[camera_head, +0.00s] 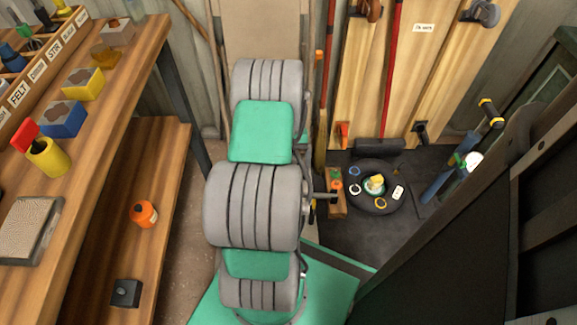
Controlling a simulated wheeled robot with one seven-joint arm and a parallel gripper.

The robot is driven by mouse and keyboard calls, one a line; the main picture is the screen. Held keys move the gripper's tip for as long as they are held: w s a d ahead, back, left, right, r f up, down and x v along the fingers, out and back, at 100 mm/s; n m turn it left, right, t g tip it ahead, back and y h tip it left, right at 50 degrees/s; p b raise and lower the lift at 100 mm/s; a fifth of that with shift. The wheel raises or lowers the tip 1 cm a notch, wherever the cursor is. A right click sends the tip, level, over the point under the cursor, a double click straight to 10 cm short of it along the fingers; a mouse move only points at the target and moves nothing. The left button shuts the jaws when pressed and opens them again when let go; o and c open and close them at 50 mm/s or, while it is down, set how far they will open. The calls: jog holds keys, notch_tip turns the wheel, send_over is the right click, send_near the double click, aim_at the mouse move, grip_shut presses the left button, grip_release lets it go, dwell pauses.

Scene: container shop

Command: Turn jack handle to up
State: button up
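I cannot make out a jack or a jack handle in the head view. Large grey ribbed joints with green links, which look like my own arm, fill the middle of the view and hide what lies behind and below them. My gripper does not show clearly. A small metal rod-like part (325,195) sticks out to the right of the middle joint; I cannot tell what it belongs to.
A round dark tray (362,202) lies right, below a tool board (350,90). Dark framework (470,220) fills the lower right.

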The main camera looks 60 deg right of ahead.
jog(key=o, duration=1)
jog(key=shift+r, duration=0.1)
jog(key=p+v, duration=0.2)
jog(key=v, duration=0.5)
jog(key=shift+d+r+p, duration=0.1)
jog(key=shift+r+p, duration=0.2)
jog(key=shift+p, duration=0.1)
